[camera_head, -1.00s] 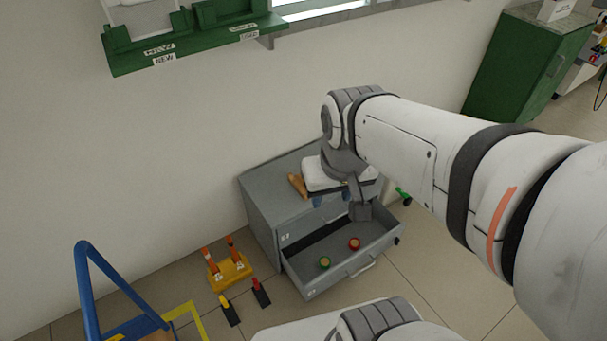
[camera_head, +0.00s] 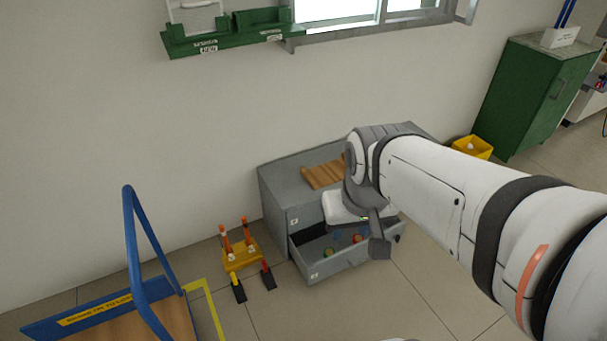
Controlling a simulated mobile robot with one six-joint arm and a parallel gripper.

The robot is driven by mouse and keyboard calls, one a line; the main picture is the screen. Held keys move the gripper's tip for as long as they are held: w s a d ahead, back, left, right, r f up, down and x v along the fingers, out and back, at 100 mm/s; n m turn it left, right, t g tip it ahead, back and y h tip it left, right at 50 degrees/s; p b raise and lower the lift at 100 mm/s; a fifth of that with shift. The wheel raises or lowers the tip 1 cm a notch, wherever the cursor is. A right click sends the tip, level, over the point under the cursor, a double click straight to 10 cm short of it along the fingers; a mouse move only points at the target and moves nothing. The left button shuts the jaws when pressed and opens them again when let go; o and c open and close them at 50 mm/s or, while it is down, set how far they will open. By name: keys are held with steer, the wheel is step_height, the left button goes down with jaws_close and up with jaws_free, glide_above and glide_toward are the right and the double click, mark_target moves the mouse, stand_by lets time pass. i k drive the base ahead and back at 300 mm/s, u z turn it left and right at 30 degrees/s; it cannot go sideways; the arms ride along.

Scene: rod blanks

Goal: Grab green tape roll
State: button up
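The green tape roll (camera_head: 329,251) lies in the open drawer (camera_head: 331,271) of a grey cabinet, near the drawer's front left. A red roll (camera_head: 357,238) lies to its right, and a small blue thing (camera_head: 337,236) is just behind it. My gripper (camera_head: 379,246) is over the right part of the drawer, to the right of the green roll and apart from it. One dark finger points down; the rest is hidden by the hand and arm, so its opening cannot be told.
A wooden piece (camera_head: 322,175) lies on the cabinet top (camera_head: 285,178). A yellow stand with orange-handled tools (camera_head: 242,258) is on the floor to the left. A blue-framed cart (camera_head: 140,250) stands farther left. A yellow bin (camera_head: 472,147) and green cabinet (camera_head: 540,90) are behind right.

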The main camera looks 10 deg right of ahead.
mark_target(329, 252)
steer(key=u, duration=0.05)
steer(key=i, duration=0.7)
steer(key=u, duration=1)
steer(key=k, duration=1.2)
steer(key=z, duration=1)
steer(key=i, duration=1)
steer(key=u, duration=0.05)
